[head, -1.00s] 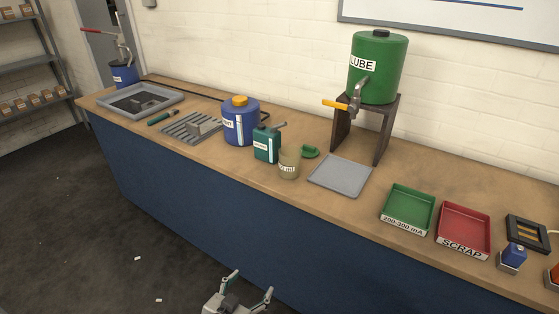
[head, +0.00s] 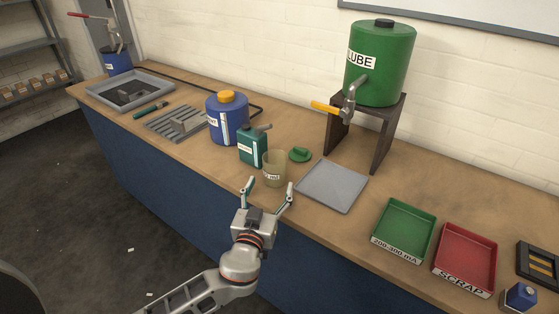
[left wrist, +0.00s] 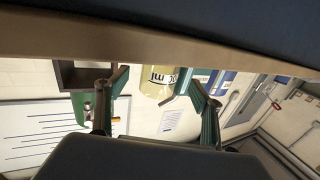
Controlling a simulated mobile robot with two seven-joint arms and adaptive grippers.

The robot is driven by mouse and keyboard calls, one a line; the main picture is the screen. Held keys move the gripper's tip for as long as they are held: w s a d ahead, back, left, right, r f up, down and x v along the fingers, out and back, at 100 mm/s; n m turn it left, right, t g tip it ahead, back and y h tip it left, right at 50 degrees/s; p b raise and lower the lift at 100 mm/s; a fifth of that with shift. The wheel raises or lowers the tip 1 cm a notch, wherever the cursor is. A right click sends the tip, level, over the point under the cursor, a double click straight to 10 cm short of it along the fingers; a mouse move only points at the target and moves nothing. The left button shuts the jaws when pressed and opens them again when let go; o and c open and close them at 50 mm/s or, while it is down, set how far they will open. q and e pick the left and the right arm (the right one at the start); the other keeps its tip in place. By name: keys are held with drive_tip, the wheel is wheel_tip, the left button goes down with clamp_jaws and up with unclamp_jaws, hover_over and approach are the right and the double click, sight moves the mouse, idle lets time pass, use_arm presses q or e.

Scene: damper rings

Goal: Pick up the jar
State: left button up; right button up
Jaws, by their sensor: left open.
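The jar (head: 274,168) is a small pale yellow-beige container with a white label, standing upright near the front edge of the bench. In the left wrist view, which is upside down, the jar (left wrist: 158,80) shows between the two fingers, beyond their tips. My left gripper (head: 269,187) is open and empty, just in front of the bench edge and facing the jar. Its spread fingers also show in the left wrist view (left wrist: 155,88). No contact with the jar is visible. My right gripper is not in view.
A teal can (head: 252,147) stands close left of the jar, with a blue jug (head: 228,118) behind it. A green lid (head: 300,155) lies right behind the jar. A grey tray (head: 332,187) is to the right. The bench edge (head: 215,181) lies close to my gripper.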

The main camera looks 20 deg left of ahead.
sight(278, 163)
use_arm(q)
drive_tip(key=shift+w, duration=0.4)
drive_tip(key=shift+w+r, duration=0.25)
drive_tip(key=shift+w, duration=0.35)
drive_tip(key=shift+w+p, duration=0.25)
drive_tip(key=shift+p, duration=0.05)
drive_tip(key=shift+w+a+f+p, duration=0.15)
drive_tip(key=shift+w+p, duration=0.15)
drive_tip(key=shift+w, duration=0.95)
drive_tip(key=shift+w+a+f+p, duration=0.15)
drive_tip(key=shift+w+p, duration=0.15)
drive_tip(key=shift+w, duration=0.95)
drive_tip(key=c, duration=1.2)
drive_tip(key=shift+r, duration=0.1)
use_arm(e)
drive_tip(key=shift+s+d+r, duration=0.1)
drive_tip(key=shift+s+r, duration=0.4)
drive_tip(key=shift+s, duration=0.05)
